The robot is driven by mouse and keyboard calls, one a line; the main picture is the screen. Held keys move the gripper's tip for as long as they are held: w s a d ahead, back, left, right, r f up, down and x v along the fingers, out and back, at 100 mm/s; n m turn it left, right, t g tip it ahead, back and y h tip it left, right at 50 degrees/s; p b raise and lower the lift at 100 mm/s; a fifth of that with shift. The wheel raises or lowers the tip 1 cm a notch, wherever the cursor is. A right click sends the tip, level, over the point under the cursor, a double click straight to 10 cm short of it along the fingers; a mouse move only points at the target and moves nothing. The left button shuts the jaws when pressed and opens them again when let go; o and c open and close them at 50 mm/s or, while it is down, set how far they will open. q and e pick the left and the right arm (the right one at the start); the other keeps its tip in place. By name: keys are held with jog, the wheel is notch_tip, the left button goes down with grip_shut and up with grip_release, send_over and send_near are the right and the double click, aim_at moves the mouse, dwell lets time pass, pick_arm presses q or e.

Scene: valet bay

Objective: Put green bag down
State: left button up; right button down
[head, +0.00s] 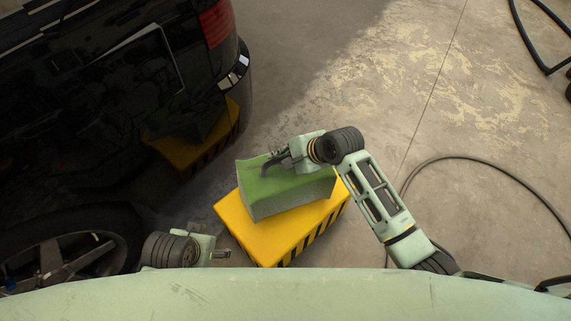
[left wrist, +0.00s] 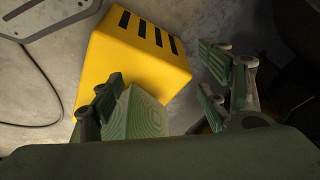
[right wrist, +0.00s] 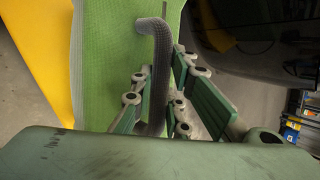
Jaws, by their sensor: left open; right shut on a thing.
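The green bag (head: 290,193) is a boxy bag with a green top and grey-green sides. It is on or just above the yellow block (head: 238,221), which has black stripes; I cannot tell if they touch. My right gripper (head: 271,166) is at the bag's top, shut on its dark curved handle (right wrist: 157,65), which stands between the fingers in the right wrist view. My left gripper (head: 222,255) is low, left of the yellow block, open and empty. The left wrist view shows its spread fingers, with the yellow block (left wrist: 135,60) and part of the bag (left wrist: 137,115) beyond.
A black car (head: 100,90) with a wheel (head: 65,255) fills the left side, close to the yellow block. A dark hose (head: 480,160) lies on the concrete floor at right. Another hose (head: 535,45) is at top right. The floor behind the block is clear.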

aim_at(285, 176)
notch_tip(285, 176, down, 2)
jog(key=shift+f+b, duration=0.25)
jog(key=shift+b, duration=0.25)
pick_arm(q)
jog(key=v, duration=0.4)
jog(key=shift+w+r, duration=0.2)
jog(key=shift+r, duration=0.2)
pick_arm(e)
jog(key=shift+f, duration=0.15)
jog(key=c, duration=2.1)
grip_release()
jog(key=shift+f, duration=0.15)
jog(key=o, duration=0.4)
jog(key=shift+d, duration=0.1)
